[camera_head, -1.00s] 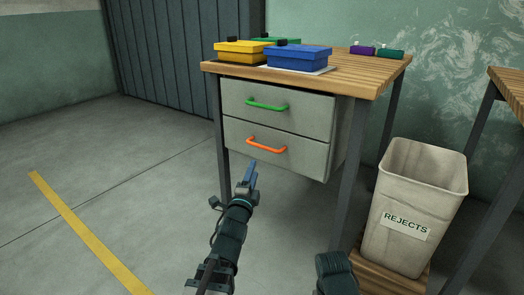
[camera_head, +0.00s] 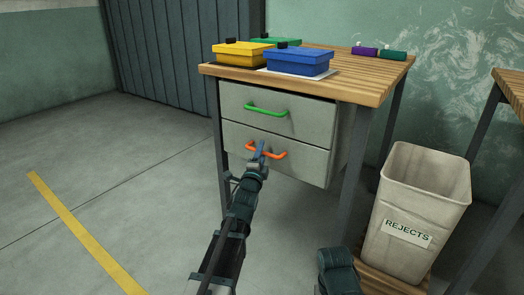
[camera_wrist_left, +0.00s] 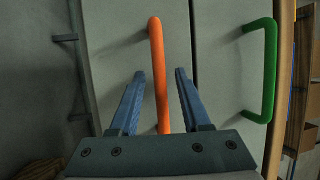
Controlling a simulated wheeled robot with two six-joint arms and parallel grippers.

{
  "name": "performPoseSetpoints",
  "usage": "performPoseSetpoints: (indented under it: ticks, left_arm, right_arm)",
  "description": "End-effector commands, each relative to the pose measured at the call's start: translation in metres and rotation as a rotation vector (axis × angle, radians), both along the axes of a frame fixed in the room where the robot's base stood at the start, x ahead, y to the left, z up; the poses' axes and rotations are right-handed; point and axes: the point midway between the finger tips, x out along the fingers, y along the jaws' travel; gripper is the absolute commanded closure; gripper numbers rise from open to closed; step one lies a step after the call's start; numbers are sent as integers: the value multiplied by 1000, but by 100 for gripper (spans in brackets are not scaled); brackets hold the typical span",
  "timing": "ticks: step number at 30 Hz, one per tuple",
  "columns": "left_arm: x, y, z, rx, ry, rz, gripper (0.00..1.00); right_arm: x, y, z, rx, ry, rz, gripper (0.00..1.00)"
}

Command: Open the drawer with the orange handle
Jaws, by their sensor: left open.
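The drawer with the orange handle (camera_head: 278,154) is the lower drawer (camera_head: 306,163) under the wooden-topped bench, and its front looks flush with the upper one. My left gripper (camera_head: 262,148) is at the orange handle. In the left wrist view the gripper (camera_wrist_left: 158,78) is open, with one blue finger on each side of the orange handle (camera_wrist_left: 157,60). A gap shows between each finger and the bar. My right gripper is not in view; only a dark part of my right arm shows at the bottom.
The upper drawer has a green handle (camera_head: 266,110), also in the left wrist view (camera_wrist_left: 268,70). Yellow (camera_head: 240,52) and blue (camera_head: 298,61) boxes stand on the bench top (camera_head: 375,75). A rejects bin (camera_head: 425,190) stands right. The floor at left is clear.

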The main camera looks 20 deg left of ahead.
Motion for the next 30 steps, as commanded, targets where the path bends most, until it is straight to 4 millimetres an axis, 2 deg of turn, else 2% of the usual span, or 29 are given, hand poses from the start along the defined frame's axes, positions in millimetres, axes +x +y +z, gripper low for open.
performPoseSetpoints:
  ticks: [6, 14, 30]
  left_arm:
    - [0, 0, 0, 0, 0, 0, 53]
    - [0, 0, 0, 0, 0, 0, 100]
    - [0, 0, 0, 0, 1, 0, 100]
  right_arm:
    - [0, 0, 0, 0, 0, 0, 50]
    - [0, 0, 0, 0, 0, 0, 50]
    - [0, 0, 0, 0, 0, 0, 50]
